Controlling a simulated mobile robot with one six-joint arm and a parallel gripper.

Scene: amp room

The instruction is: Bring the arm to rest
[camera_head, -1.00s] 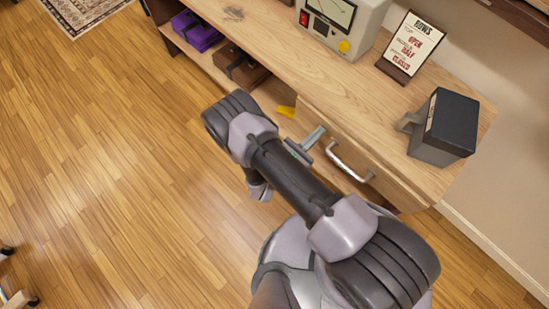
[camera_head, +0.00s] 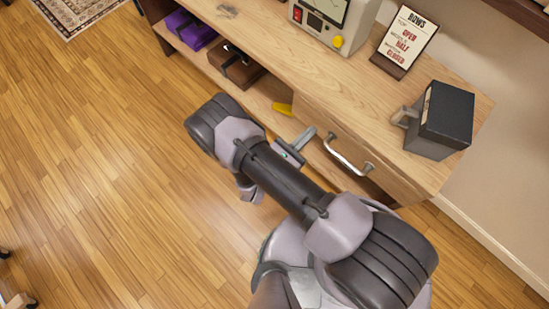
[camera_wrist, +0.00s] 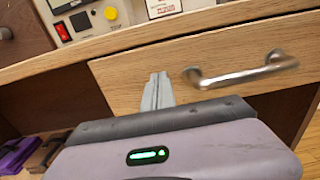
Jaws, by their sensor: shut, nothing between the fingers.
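My gripper (camera_head: 306,135) shows past my dark forearm link in the head view. It is shut and empty, its grey fingers pointing toward the front of the wooden desk (camera_head: 285,75). In the wrist view the shut fingers (camera_wrist: 157,92) stand up in front of the drawer (camera_wrist: 135,75), to the left of its metal handle (camera_wrist: 240,76). The handle also shows in the head view (camera_head: 348,157), to the right of the fingers. The fingers are not on the handle. I cannot tell how far they are from the drawer front.
On the desk are a meter box (camera_head: 335,22), a sign (camera_head: 405,40) and a dark box (camera_head: 442,115). A purple item (camera_head: 190,30), a brown case (camera_head: 236,68) and a yellow object (camera_head: 282,108) are on the lower shelf. Wooden floor (camera_head: 90,170) at left is mostly clear.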

